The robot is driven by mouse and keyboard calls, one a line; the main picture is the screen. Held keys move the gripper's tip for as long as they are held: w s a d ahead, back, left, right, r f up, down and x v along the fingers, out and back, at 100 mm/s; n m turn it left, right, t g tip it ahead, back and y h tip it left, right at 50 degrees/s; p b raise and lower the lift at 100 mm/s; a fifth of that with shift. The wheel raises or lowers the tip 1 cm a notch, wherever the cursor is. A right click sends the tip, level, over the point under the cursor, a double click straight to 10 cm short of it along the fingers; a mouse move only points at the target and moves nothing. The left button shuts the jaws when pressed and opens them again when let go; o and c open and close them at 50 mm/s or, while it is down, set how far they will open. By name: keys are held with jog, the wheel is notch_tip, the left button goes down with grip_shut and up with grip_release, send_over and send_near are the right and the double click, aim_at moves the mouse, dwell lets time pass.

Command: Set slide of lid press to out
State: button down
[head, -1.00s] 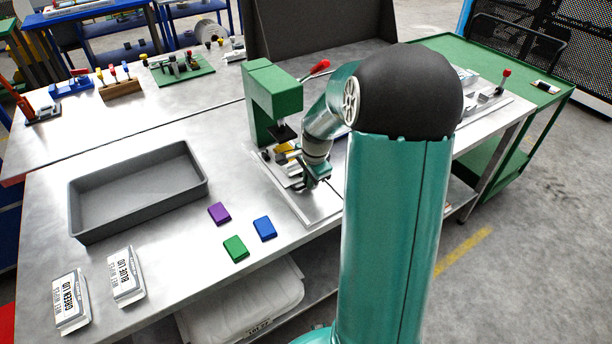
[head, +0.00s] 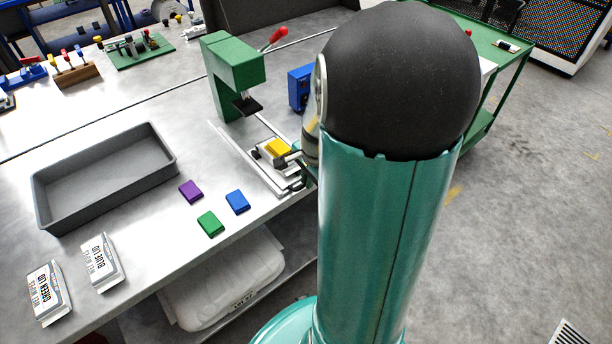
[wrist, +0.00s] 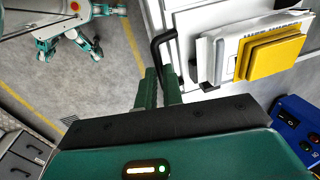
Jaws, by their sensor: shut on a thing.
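The green lid press (head: 232,70) with its red-knobbed lever (head: 278,36) stands on the metal bench in the head view. Its slide (head: 262,155) carries a white box with a yellow lid (head: 278,147). The slide is clear of the dark press head (head: 247,104), toward the bench's front edge. In the wrist view the box and yellow lid (wrist: 272,52) are at upper right, next to the black slide handle (wrist: 156,44). My gripper (wrist: 158,75) is shut on this handle. In the head view my arm mostly hides the gripper.
A grey tray (head: 50,212) lies left of the press. Purple (head: 191,191), green (head: 210,223) and blue (head: 237,202) lids lie in front. A blue switch box (head: 298,88) stands right of the press; it also shows in the wrist view (wrist: 298,125). The floor at right is open.

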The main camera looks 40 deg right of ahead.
jog(key=shift+s+a, duration=0.1)
jog(key=shift+s, duration=0.3)
jog(key=c, duration=1.5)
grip_release()
jog(key=shift+w+f, duration=0.1)
jog(key=shift+f, duration=0.05)
jog(key=v, duration=1.4)
jog(key=shift+w, duration=0.25)
jog(key=shift+w, duration=0.1)
